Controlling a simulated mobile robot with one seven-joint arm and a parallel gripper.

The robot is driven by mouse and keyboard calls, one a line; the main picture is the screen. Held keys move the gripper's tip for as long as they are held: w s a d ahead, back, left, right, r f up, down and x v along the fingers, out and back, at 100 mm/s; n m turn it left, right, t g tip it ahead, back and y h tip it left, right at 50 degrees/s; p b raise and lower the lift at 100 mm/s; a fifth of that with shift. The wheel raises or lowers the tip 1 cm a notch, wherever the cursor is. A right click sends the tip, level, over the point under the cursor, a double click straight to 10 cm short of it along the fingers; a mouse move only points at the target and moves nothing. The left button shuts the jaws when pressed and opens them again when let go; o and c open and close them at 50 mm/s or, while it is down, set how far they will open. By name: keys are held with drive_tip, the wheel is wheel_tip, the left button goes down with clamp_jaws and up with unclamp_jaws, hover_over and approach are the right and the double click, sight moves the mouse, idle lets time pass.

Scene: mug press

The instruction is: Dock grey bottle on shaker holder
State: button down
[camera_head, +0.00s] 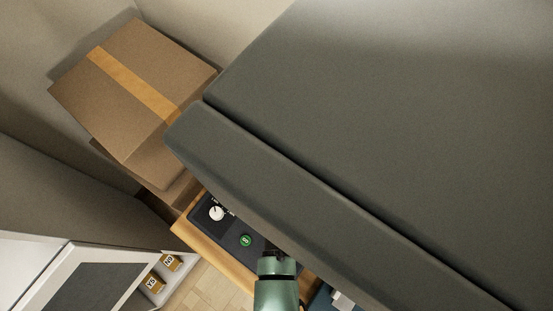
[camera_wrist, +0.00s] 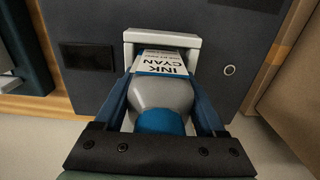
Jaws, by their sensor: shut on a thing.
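The grey bottle (camera_wrist: 162,95) shows in the wrist view, with a blue cap (camera_wrist: 160,122) toward me and a white label reading "INK CYAN" upside down. My gripper (camera_wrist: 163,82) is shut on the bottle, with one blue finger along each side. The far end of the bottle is at a white bracket-like holder (camera_wrist: 160,36) on a dark grey machine face. The bottle's far end is partly hidden, so I cannot tell whether it is seated or only in front. In the head view, my green arm shows at the bottom; gripper and bottle are hidden there.
A large dark grey machine (camera_head: 400,110) fills the right of the head view. A panel with a white knob (camera_head: 216,213) and green button (camera_head: 246,240) lies below it. A cardboard box (camera_head: 125,95) is at the upper left, and a white cabinet (camera_head: 50,262) at the lower left.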

drive_tip(key=shift+f, duration=0.1)
unclamp_jaws()
wheel_tip(320, 180, up, 12)
drive_tip(key=shift+r, duration=0.15)
idle(0.4)
idle(0.4)
